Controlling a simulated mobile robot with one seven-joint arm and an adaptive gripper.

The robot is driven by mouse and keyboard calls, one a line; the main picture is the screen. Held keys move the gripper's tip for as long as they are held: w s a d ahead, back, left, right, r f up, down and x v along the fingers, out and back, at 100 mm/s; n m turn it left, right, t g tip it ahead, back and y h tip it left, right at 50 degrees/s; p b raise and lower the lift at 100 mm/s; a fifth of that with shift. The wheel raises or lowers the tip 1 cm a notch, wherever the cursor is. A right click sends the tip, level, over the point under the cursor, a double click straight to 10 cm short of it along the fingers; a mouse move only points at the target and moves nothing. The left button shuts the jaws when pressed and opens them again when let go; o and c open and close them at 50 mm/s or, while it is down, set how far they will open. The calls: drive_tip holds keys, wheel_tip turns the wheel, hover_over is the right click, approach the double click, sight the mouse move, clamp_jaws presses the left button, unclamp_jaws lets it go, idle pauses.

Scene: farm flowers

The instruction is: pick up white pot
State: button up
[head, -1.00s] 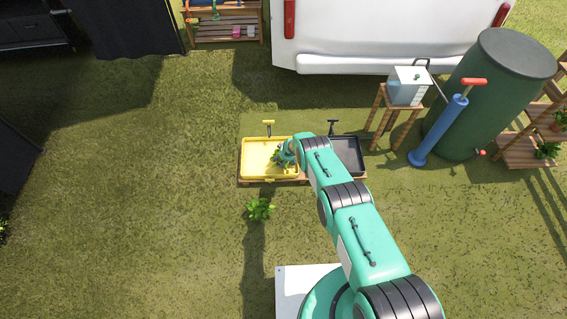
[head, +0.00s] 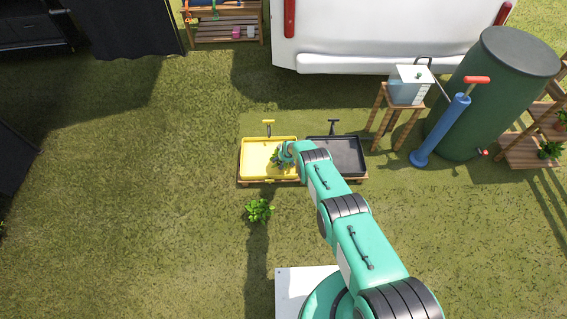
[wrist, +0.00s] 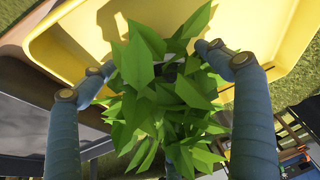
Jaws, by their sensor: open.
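A leafy green plant (head: 278,161) is at the right side of the yellow tray (head: 253,157), right beside my gripper (head: 287,153). In the wrist view, the plant's leaves (wrist: 160,95) fill the space between the blue-grey fingers of my gripper (wrist: 155,58). The fingers are apart, one on each side of the foliage. The yellow tray (wrist: 272,50) lies behind them. No white pot can be made out; the leaves cover most of what is under them, and only a small dark patch shows among them.
A black tray (head: 345,157) adjoins the yellow one on a low wooden stand. Another green plant (head: 259,211) stands on the grass in front. A blue pump (head: 440,130), a green barrel (head: 490,90) and a wooden stool (head: 398,112) are at right. Grass at left is open.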

drive_tip(key=c, duration=1.5)
drive_tip(key=shift+o, duration=0.2)
drive_tip(key=shift+r, duration=0.1)
drive_tip(key=shift+r+p, duration=2.1)
drive_tip(key=shift+r, duration=2.8)
